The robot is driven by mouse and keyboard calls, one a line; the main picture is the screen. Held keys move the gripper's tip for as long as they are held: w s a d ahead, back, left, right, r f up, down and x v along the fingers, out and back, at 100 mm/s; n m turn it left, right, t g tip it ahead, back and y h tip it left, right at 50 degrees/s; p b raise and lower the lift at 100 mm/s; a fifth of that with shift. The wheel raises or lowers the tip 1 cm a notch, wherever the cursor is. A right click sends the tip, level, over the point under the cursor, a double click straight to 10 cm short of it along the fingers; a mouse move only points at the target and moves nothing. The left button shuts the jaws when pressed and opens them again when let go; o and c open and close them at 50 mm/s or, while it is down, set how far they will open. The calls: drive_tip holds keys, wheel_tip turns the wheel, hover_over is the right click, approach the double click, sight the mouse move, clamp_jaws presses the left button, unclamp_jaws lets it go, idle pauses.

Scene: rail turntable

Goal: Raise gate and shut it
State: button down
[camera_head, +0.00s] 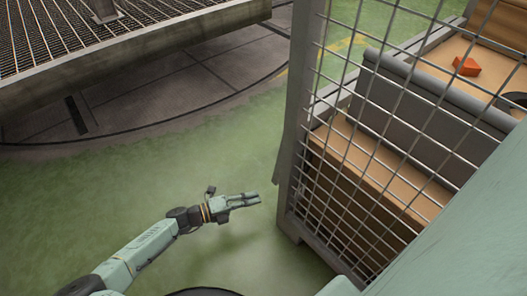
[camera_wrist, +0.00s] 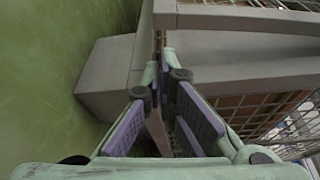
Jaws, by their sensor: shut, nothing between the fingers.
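A grey-framed wire-mesh panel (camera_head: 299,100) stands upright at the right of the head view. I take it to be the gate, but cannot tell how it is hinged or latched. Its lower part and grey frame seem to fill the upper right of the wrist view (camera_wrist: 240,50). My gripper (camera_head: 257,198) is just left of the panel's near post, low over the green floor, pointing at it. In the wrist view its fingers (camera_wrist: 167,68) come together in front of the grey frame and hold nothing. Contact with the frame cannot be told.
Behind the mesh are a wooden box (camera_head: 365,165), a grey rail-like bar (camera_head: 420,108) and an orange block (camera_head: 466,66). A raised grated platform (camera_head: 130,45) overhangs a round dark pit floor at upper left. The green floor (camera_head: 110,190) left of my arm is clear.

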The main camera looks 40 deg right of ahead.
drive_tip(key=b+x, duration=0.1)
drive_tip(key=x, duration=0.7)
drive_tip(key=shift+d, duration=0.35)
drive_tip(key=shift+r, duration=0.1)
